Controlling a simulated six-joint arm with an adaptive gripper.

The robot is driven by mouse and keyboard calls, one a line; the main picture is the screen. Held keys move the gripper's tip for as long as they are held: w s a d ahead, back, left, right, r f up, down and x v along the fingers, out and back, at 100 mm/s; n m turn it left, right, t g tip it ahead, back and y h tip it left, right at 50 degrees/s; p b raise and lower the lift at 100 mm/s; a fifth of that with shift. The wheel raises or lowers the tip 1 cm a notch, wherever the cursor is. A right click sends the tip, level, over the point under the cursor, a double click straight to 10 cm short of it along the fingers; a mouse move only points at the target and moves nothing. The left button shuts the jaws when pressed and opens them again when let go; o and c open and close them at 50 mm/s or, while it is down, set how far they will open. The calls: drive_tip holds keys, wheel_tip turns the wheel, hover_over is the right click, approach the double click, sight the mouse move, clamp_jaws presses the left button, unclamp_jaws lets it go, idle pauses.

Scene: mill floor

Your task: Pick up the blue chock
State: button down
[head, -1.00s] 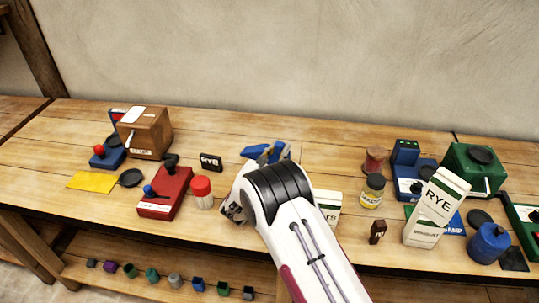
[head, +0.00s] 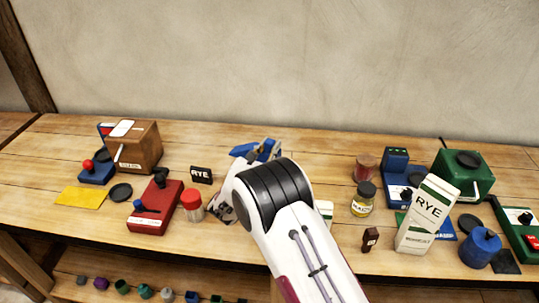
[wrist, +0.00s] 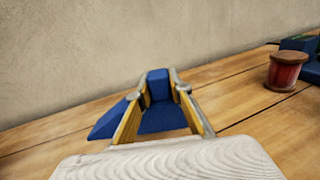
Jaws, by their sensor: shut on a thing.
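The blue chock (wrist: 158,117) is wedge-shaped, with a raised block at its far end and a sloping part to the left in the wrist view. My gripper (wrist: 160,84) has its two fingers on either side of the raised block, shut on it. In the head view the blue chock (head: 240,150) shows partly behind my gripper (head: 262,150), near the back of the bench. My arm hides its near side. I cannot tell whether it touches the bench top.
A red spool (head: 365,168) and a blue device (head: 396,175) stand right of the chock. A RYE carton (head: 426,215) stands front right. The wall is behind.

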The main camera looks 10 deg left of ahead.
drive_tip(key=shift+r, duration=2.35)
